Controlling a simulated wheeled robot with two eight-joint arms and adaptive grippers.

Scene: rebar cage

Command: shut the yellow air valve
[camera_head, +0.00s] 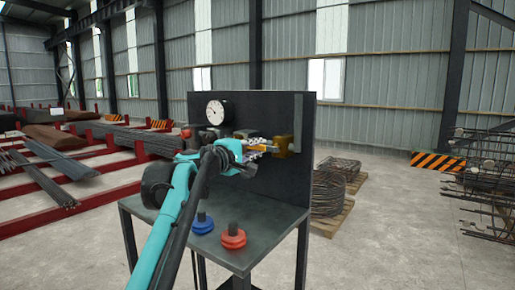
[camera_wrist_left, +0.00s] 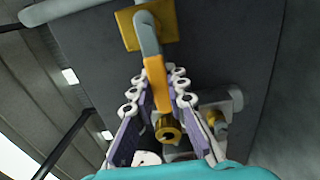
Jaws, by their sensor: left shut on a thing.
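The yellow air valve (camera_head: 284,147) is mounted on the dark upright panel at the right. In the left wrist view its yellow plate (camera_wrist_left: 127,32) is at the top, with a grey lever ending in a yellow grip (camera_wrist_left: 156,80). My left gripper (camera_head: 262,148) reaches to the valve from the left. In the left wrist view its two jointed fingers (camera_wrist_left: 158,92) stand either side of the yellow grip and are shut on it. A brass fitting (camera_wrist_left: 168,130) shows below, between the fingers. My right gripper is not in view.
A round gauge (camera_head: 218,112) sits on the dark panel (camera_head: 265,105), left of the valve. A blue knob (camera_head: 202,224) and a red knob (camera_head: 233,237) stand on the bench (camera_head: 262,212). Coiled wire (camera_head: 328,192) lies behind the bench at the right.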

